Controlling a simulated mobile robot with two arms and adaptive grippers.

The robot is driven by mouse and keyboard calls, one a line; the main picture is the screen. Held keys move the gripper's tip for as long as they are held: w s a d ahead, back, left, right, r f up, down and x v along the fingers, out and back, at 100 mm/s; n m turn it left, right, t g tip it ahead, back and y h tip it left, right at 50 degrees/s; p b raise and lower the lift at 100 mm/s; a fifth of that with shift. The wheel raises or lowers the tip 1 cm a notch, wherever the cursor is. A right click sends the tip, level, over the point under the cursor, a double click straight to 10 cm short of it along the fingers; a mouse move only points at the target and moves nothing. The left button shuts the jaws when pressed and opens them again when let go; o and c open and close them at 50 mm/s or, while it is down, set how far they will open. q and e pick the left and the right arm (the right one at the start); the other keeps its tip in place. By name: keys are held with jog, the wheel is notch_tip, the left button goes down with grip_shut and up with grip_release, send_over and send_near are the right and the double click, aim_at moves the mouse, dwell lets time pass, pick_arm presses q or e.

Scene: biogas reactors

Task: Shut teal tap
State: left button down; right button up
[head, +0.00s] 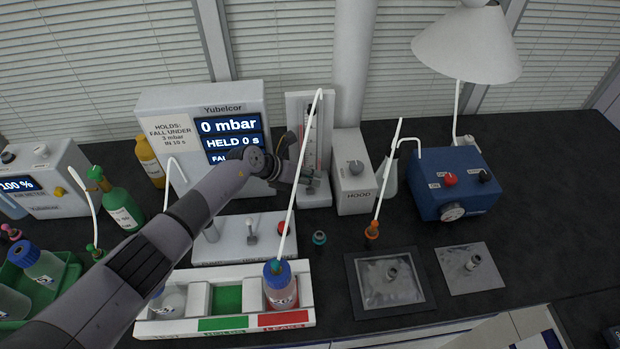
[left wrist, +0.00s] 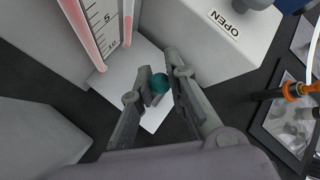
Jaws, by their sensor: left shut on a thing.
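The teal tap (left wrist: 160,83) shows in the left wrist view as a round teal knob, in front of the manometer's white base. My left gripper (left wrist: 158,88) is shut on it, one finger on each side. In the head view my left gripper (head: 311,182) is at the foot of the manometer stand (head: 303,112), and I cannot make out the tap there. The tap's handle direction is not clear. My right gripper is not in view.
The hood box (head: 354,172) stands close to the right of the gripper. A white tube (head: 301,150) rises from the blue-capped bottle (head: 281,290) past my left gripper. A small teal fitting (head: 319,238) stands on the dark bench. A blue pump box (head: 455,183) is farther right.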

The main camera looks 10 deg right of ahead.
pick_arm(q)
jog(key=shift+a+f, duration=0.1)
jog(key=c, duration=1.5)
grip_release()
jog(key=shift+o, duration=0.2)
jog(key=shift+v, duration=0.8)
jog(key=v, duration=1)
jog(key=shift+s, duration=0.15)
